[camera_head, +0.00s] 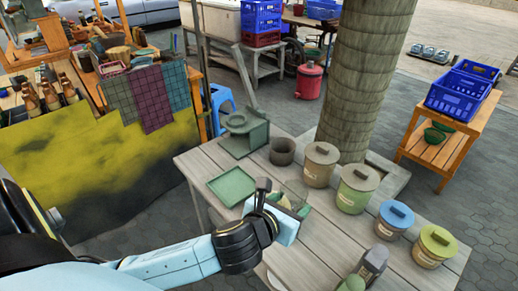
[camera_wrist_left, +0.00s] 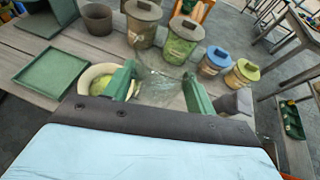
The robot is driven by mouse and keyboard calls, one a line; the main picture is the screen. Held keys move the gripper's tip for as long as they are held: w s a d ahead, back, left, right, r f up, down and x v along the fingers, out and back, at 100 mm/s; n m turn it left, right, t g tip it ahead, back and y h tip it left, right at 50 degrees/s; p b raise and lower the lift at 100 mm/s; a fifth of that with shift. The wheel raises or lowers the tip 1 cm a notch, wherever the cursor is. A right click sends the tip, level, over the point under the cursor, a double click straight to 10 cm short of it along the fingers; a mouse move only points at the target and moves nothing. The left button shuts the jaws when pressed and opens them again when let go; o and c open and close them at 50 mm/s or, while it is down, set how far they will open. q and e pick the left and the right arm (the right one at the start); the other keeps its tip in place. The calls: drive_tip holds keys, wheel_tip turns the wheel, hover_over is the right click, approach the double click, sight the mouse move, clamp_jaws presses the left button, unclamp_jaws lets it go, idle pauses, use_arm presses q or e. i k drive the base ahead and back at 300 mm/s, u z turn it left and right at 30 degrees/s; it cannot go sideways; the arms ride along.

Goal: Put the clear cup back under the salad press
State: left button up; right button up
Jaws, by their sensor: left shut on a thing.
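The clear cup (camera_wrist_left: 158,90) is between the green fingers of my left gripper (camera_wrist_left: 157,76) in the left wrist view. Its transparent wall is hard to make out. In the head view my left gripper (camera_head: 301,208) is over the near part of the grey plank table, and the cup cannot be made out there. The salad press (camera_head: 241,132) is taken to be the green stand with a round top at the table's far left corner. Part of it shows at the top left of the left wrist view (camera_wrist_left: 48,18), well apart from the gripper. My right gripper is not in view.
A green square tray (camera_head: 231,187) lies before the press. A pale bowl with green contents (camera_wrist_left: 97,82) is beside the left finger. A dark round pot (camera_head: 282,151) and several lidded tubs (camera_head: 320,165) line the far and right side. A grey object (camera_head: 371,265) stands nearer.

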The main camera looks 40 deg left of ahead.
sight(238, 144)
drive_tip(key=z, duration=2.9)
drive_tip(key=k, duration=2.5)
drive_tip(key=u, duration=2.05)
drive_tip(key=i, duration=0.85)
drive_tip(key=z, duration=0.05)
